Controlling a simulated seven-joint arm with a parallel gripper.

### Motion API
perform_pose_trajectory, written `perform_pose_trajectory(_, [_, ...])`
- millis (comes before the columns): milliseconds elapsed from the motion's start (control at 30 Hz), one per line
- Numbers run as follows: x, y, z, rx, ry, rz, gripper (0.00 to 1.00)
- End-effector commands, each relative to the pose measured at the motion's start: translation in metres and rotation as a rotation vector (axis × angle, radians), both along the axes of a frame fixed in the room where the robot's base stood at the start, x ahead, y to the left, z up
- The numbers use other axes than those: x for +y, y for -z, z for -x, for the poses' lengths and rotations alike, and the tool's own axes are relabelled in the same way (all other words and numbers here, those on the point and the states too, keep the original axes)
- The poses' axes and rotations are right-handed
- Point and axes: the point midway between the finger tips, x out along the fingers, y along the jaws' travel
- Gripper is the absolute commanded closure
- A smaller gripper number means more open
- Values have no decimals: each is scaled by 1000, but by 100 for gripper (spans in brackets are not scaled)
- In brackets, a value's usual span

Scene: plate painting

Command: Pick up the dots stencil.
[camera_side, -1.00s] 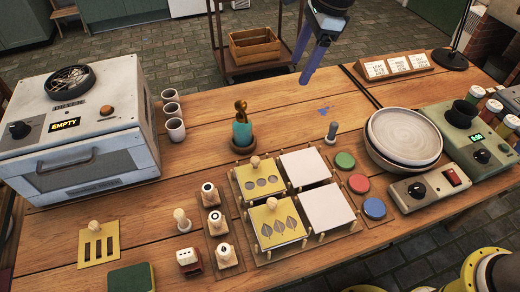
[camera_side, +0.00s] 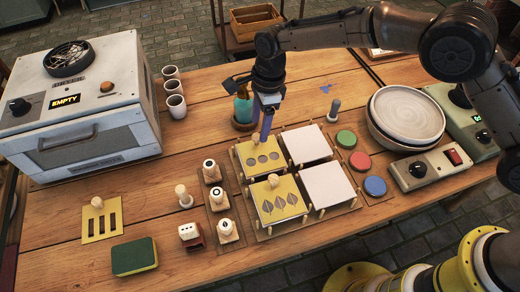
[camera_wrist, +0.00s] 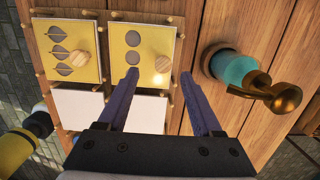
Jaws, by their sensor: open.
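The dots stencil (camera_side: 274,162) is a yellow square plate with grey dots and a wooden knob. It lies on the back left place of the pegged wooden rack (camera_side: 247,219). In the wrist view the dots stencil (camera_wrist: 116,45) is at the upper middle, partly behind my left finger. My gripper (camera_side: 261,138) is over it, pointing down, with its fingers apart and nothing held. In the wrist view my gripper (camera_wrist: 159,74) has its fingertips on either side of the knob (camera_wrist: 163,64). I cannot tell how high the tips are above the plate.
The leaf stencil (camera_side: 265,207) lies in front, and white tiles (camera_side: 307,143) lie to the right. A blue bottle with a bronze top (camera_wrist: 232,70) stands close beside the rack. Stamps (camera_side: 211,172) stand left of the rack. Bowls (camera_side: 405,115) are to the right.

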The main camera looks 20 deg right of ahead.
Motion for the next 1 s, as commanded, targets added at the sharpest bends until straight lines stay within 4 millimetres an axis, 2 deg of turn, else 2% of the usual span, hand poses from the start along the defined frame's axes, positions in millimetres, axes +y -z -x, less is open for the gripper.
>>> perform_pose_trajectory(167, [2,13,-1,3,0,2,33])
perform_pose_trajectory(433, [7,48,-4,2,0,1,33])
perform_pose_trajectory(767, [8,55,-5,0,0,-1,33])
perform_pose_trajectory(1000, [8,54,-5,0,0,0,76])
